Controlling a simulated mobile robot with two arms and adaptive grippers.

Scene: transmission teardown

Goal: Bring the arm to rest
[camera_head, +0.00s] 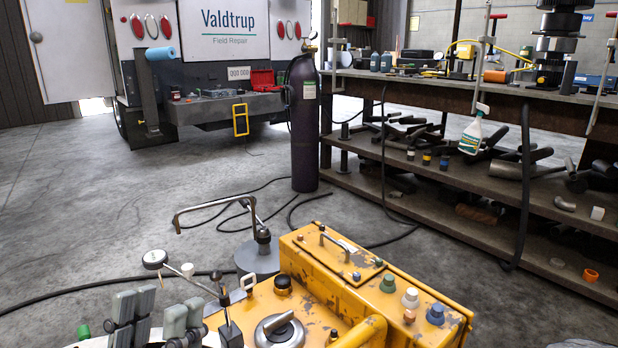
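My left gripper (158,316) is at the bottom left. Its two grey padded fingers stand apart with a gap between them, and I see nothing held there. It is left of the yellow transmission housing (335,300), which has worn paint, a handle on its cover and several coloured caps. A dial gauge (154,259) on a jointed stand rises just behind and right of the fingers. The lower part of the gripper is cut off by the frame edge. My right gripper does not show.
A grey round base with a bent handle (258,255) stands behind the housing. Hoses cross the concrete floor. A purple gas cylinder (303,122) stands beside a loaded workbench (430,88) at right. A service truck (205,60) is at back left. The left floor is mostly clear.

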